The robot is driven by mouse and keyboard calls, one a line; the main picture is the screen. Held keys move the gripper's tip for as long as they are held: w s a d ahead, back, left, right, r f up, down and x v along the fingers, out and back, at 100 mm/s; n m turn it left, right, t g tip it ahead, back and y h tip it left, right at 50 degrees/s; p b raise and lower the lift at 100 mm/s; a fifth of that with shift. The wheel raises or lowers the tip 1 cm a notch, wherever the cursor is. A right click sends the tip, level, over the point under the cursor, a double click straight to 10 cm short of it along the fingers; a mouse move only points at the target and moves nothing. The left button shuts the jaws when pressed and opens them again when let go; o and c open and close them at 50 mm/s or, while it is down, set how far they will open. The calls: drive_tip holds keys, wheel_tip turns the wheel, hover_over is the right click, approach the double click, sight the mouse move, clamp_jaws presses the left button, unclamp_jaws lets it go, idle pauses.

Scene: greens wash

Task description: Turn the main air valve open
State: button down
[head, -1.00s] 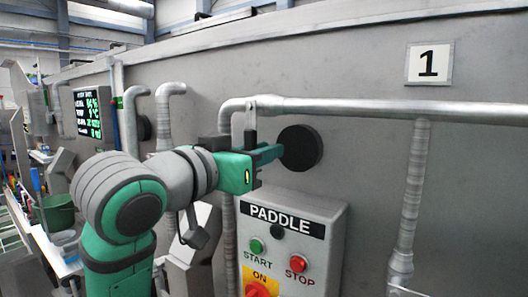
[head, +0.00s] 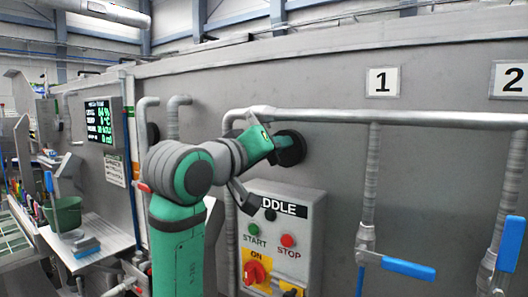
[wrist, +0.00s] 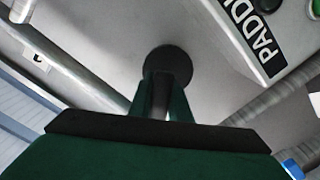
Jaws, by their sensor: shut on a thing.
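A dark round disc (head: 297,150) sits on the grey tank wall, just under the horizontal pipe. It looks like the main air valve, though I see no label on it. My gripper (head: 274,148) reaches the disc from the left and covers part of it. In the wrist view, my gripper (wrist: 161,95) is shut on a narrow grey piece (wrist: 161,108) in front of the disc (wrist: 168,60). That piece looks like the valve's handle. Its far end and the exact contact are mostly hidden by the fingers.
A PADDLE control box (head: 310,225) with buttons and a red knob (head: 254,272) is close below my gripper. The pipe (head: 340,116) runs just above. Blue-handled valves (head: 408,268) hang at right under signs 1 and 2. A bench with a green bucket (head: 66,212) stands left.

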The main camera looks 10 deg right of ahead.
drive_tip(key=n, duration=0.1)
drive_tip(key=s+d+r+n, duration=0.1)
drive_tip(key=n, duration=0.1)
drive_tip(key=shift+d+r, duration=0.1)
drive_tip(key=shift+r, duration=0.2)
drive_tip(key=shift+s+n, duration=0.15)
drive_tip(key=shift+n, duration=0.15)
drive_tip(key=c, duration=1.6)
unclamp_jaws()
drive_tip(key=shift+r, duration=0.1)
drive_tip(key=shift+c, duration=0.2)
drive_tip(key=v, duration=1)
drive_tip(key=shift+s, duration=0.35)
drive_tip(key=shift+a, duration=0.2)
